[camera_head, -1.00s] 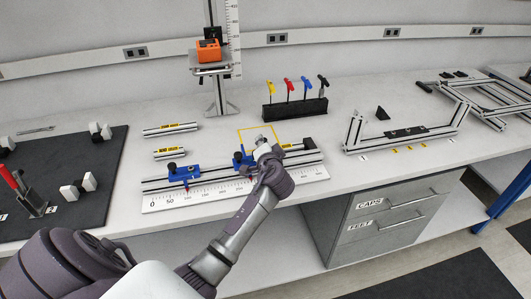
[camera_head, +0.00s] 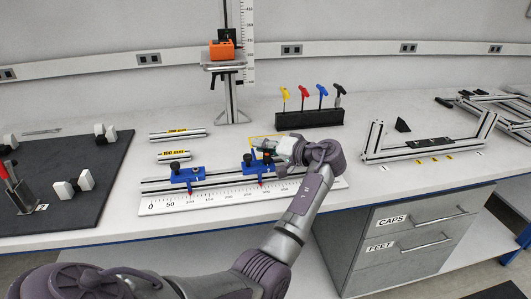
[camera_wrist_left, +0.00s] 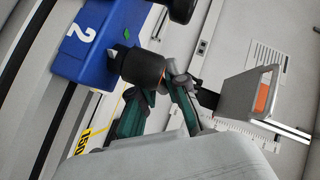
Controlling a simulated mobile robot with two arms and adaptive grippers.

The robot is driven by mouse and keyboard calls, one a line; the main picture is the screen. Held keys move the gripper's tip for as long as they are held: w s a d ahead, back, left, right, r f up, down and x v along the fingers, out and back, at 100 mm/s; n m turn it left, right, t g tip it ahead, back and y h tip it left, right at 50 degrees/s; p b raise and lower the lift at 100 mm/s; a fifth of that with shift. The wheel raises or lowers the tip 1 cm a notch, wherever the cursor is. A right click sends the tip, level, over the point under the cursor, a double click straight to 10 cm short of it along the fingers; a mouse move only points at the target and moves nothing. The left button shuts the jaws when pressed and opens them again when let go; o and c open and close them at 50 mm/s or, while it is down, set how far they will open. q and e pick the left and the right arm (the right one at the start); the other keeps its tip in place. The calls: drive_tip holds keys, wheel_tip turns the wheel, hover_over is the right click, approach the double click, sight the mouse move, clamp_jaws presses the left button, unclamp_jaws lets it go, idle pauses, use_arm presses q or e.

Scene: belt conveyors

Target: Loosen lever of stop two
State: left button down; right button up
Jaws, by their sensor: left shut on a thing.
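Stop two is a blue block (camera_wrist_left: 92,42) marked "2" in the left wrist view. In the head view the blue block (camera_head: 257,168) sits on the aluminium rail behind the ruler, partly hidden by my gripper. A black knob-like lever (camera_wrist_left: 143,67) sticks out from the block. My left gripper (camera_wrist_left: 155,90), with dark green fingers, is shut on this lever. The gripper (camera_head: 266,147) also shows in the head view, reaching in from the right side of the stop. Its fingertips are hard to make out there. My right gripper is out of view.
Another blue stop (camera_head: 187,176) with a black knob sits further left on the rail. A white ruler (camera_head: 215,200) runs in front. A black rack (camera_head: 309,119) of coloured hex keys stands behind. The orange device (camera_head: 222,49) is on a vertical stand.

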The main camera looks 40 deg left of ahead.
use_arm(q)
drive_tip(key=shift+s+n+g, duration=0.1)
drive_tip(key=shift+n+g, duration=0.2)
drive_tip(key=shift+g, duration=0.1)
drive_tip(key=shift+a, duration=0.1)
drive_tip(key=c, duration=1.2)
unclamp_jaws()
drive_tip(key=shift+o, duration=0.2)
drive_tip(key=v, duration=1.2)
